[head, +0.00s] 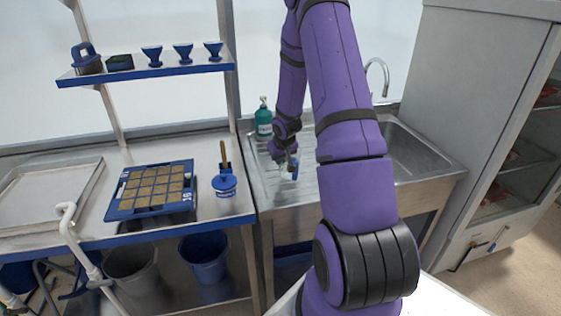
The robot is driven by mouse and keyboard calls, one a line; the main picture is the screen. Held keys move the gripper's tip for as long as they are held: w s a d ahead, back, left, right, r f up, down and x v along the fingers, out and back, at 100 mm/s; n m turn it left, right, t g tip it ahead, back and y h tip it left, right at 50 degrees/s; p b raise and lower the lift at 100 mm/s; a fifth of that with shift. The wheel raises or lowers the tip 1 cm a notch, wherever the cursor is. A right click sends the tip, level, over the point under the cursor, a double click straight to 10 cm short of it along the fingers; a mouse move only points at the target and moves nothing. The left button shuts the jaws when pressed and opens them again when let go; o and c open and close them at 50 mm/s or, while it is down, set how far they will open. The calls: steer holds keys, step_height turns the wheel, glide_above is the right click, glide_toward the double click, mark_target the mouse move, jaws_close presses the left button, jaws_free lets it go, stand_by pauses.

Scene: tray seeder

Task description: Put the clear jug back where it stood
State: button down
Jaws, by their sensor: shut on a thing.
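My gripper (287,154) is over the ribbed drainboard at the left of the sink, with my purple arm reaching down to it. It is shut on the clear jug (294,171), which shows only as a small see-through shape with a blue part below the jaws. The jug's outline is hard to make out against the steel. I cannot tell whether its base touches the drainboard.
A green bottle (264,119) stands behind my gripper on the left. The sink basin (408,150) lies to the right. On the left bench are a blue seed tray (113,205) and a blue pot (224,186). A shelf (140,74) hangs above.

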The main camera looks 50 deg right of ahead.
steer(key=shift+f, duration=0.55)
steer(key=shift+f, duration=0.1)
steer(key=c, duration=1.1)
jaws_free()
steer(key=shift+c, duration=0.2)
